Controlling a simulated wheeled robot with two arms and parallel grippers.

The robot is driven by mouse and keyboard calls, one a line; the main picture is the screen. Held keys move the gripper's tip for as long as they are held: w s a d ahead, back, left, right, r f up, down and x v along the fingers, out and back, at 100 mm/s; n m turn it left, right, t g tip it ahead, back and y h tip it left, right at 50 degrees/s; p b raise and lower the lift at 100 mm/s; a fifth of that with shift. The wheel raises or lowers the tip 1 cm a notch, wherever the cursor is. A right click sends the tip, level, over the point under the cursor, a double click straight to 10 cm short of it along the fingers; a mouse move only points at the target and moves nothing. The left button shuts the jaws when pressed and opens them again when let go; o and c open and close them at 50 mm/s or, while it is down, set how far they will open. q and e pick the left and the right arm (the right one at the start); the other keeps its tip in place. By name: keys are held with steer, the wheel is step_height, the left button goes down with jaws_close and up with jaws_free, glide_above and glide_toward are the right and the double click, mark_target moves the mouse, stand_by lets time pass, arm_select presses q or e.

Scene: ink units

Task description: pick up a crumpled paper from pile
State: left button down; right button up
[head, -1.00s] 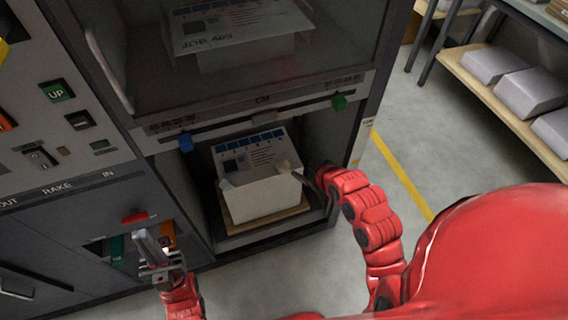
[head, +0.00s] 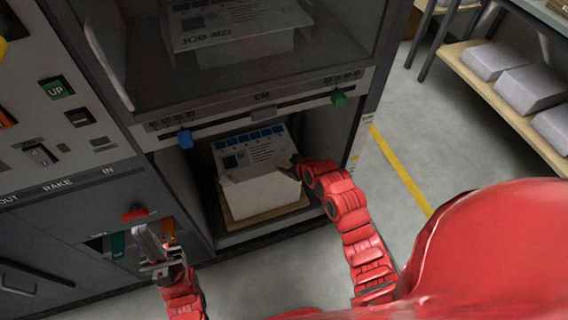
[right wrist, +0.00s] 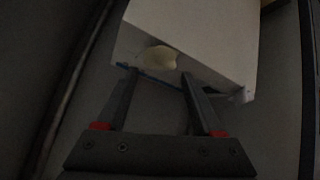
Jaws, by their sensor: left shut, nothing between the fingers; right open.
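The pile (head: 262,193) is a white paper stack with a printed top sheet, standing on a wooden board in the lower bay of the machine. My right gripper (head: 296,166) is at the pile's upper right edge in the head view. In the right wrist view, a small cream lump (right wrist: 158,57), apparently the crumpled paper, lies against the white pile (right wrist: 205,30). The open fingers of my right gripper (right wrist: 158,75) point at it, one on each side, and it sits just beyond their tips. The lump cannot be made out in the head view. My left gripper (head: 150,243) is shut and empty at the lower left.
A rail with a blue clip (head: 185,139) and a green clip (head: 338,98) crosses above the bay. The bay's side walls stand close to the pile. A control panel with an UP button (head: 57,88) is at left. A shelf with grey packages (head: 530,87) is at right.

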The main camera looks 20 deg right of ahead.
mark_target(283, 160)
steer(key=shift+x, duration=2.6)
steer(key=shift+c, duration=0.3)
steer(key=c, duration=0.9)
steer(key=shift+r, duration=0.1)
